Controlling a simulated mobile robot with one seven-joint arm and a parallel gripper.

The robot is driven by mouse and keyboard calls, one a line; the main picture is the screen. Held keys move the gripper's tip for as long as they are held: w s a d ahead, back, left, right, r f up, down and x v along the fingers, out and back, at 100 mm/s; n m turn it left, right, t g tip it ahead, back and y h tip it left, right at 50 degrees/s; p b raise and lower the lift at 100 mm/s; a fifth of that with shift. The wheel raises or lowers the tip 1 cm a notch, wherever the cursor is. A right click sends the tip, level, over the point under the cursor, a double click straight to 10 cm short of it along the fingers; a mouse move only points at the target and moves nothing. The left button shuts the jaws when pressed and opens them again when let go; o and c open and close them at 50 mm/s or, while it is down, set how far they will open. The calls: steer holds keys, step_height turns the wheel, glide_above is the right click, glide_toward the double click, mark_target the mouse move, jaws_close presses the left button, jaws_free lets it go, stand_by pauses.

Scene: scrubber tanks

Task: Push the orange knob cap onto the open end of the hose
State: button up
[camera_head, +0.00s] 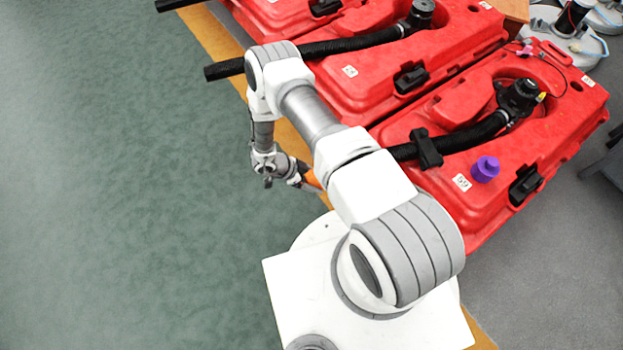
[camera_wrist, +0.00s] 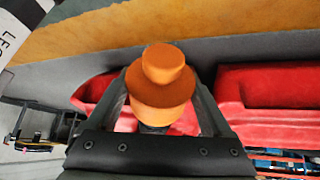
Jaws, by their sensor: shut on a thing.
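The orange knob cap (camera_wrist: 160,92) is held between the two fingers of my gripper (camera_wrist: 162,110) in the wrist view, its narrower round knob toward the top of the picture. In the head view a bit of the orange cap (camera_head: 312,179) shows beside my gripper (camera_head: 303,177), just left of my upper arm. The black ribbed hose (camera_head: 468,138) lies on the nearest red tank and runs left through a black clip. Its open end is hidden behind my arm in the head view. I cannot make out the hose in the wrist view, nor whether the cap touches it.
The nearest red tank (camera_head: 540,140) carries a purple knob (camera_head: 485,169) and black latches. More red tanks (camera_head: 365,75) with black hoses (camera_head: 224,70) stand behind it, their hose ends sticking out over the tan floor strip. The green floor (camera_head: 120,180) at left is clear.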

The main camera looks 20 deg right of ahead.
steer(key=shift+d+r, duration=0.25)
steer(key=shift+d, duration=0.7)
steer(key=o, duration=1.3)
steer(key=shift+a+r, duration=0.1)
steer(key=shift+p+v, duration=1.65)
steer(key=shift+v, duration=2.55)
